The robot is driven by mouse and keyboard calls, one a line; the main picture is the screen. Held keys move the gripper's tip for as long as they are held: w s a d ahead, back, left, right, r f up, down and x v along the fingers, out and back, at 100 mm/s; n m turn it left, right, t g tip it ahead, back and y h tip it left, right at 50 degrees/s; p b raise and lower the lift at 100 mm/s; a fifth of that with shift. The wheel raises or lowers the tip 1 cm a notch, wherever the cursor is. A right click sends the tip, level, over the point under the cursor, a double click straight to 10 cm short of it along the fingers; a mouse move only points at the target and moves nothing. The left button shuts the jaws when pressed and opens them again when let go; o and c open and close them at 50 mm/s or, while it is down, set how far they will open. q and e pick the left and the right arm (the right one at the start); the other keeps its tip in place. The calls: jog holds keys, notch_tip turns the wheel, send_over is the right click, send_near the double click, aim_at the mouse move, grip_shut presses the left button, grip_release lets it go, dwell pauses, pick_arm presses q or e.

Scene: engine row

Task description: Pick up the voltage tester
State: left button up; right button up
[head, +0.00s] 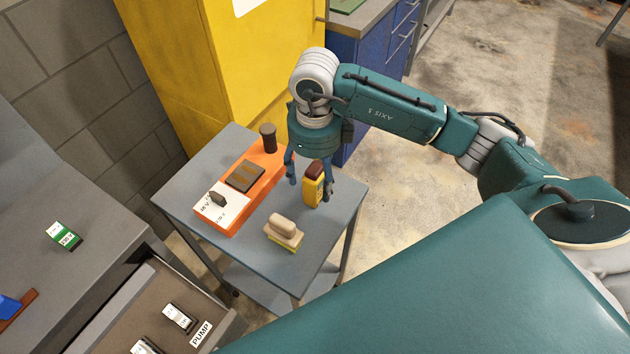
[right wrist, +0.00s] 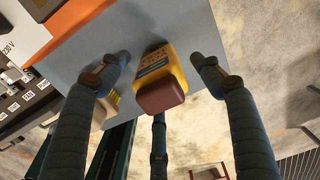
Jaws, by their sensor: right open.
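The voltage tester (head: 312,190) is a yellow block with a dark red-brown top, upright near the right edge of the grey cart (head: 338,212). My right gripper (head: 310,187) points down over it, open, with fingers on either side. In the right wrist view the tester (right wrist: 163,78) lies between the spread fingertips of my right gripper (right wrist: 160,60), with gaps visible on both sides. A third finger shows below it in that picture. Its label is too small to read surely. My left gripper is not in view.
On the cart, an orange board (head: 221,226) with a dark knob lies left of the tester, and a beige-and-yellow brush-like block (head: 284,232) lies in front. A yellow cabinet (head: 215,60) stands behind. An open drawer (head: 120,300) is at lower left.

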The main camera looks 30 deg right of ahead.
notch_tip(320, 180, down, 5)
jog(key=shift+f+p, duration=0.1)
jog(key=shift+p, duration=1.1)
jog(key=shift+f, duration=0.1)
jog(key=shift+c, duration=0.5)
jog(key=c, duration=1.5)
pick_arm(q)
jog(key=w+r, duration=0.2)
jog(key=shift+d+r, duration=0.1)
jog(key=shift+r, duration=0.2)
pick_arm(e)
jog(key=shift+w, duration=0.1)
